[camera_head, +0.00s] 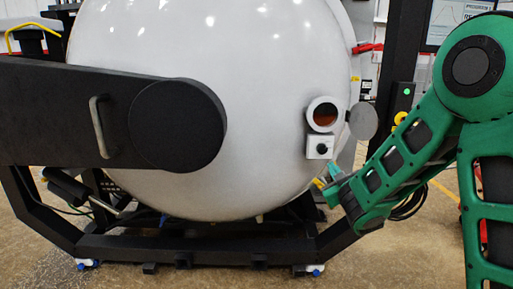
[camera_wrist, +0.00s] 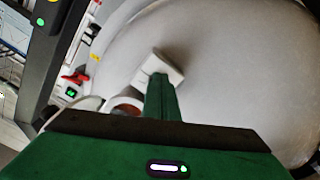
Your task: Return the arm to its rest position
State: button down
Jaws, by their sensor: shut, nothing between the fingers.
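My green arm comes in from the right of the head view and is bent downward at a large joint. I cannot tell whether the fingertips touch the box or the furnace wall.
The big white round furnace door (camera_head: 200,40) fills the middle, with a black hinge arm (camera_head: 60,115) across its left. A round viewport (camera_head: 323,103) sits above the switch box, its disc cover (camera_head: 363,121) swung right. A dark post (camera_head: 400,55) stands behind my arm. A black frame (camera_head: 110,248) runs below.

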jog(key=s+d+f+m+g+h, duration=0.2)
jog(key=s+d+m+g+h, duration=0.3)
jog(key=d, duration=0.7)
jog(key=s+d+f+m+g, duration=0.2)
jog(key=s+d+g, duration=0.15)
jog(key=s, duration=0.35)
jog(key=s+d+f+m+g, duration=0.1)
jog(key=s+d+g, duration=0.1)
jog(key=s+d, duration=0.4)
jog(key=s+a+f+m+g+y, duration=0.1)
jog(key=s+a+m+g+y, duration=0.1)
jog(key=s, duration=1.2)
jog(key=s+a+m+g+y, duration=0.2)
jog(key=s+a+g+y, duration=0.1)
jog(key=s, duration=1.2)
jog(key=shift+a+f+g, duration=0.35)
jog(key=shift+a+g, duration=0.15)
jog(key=shift+g, duration=0.75)
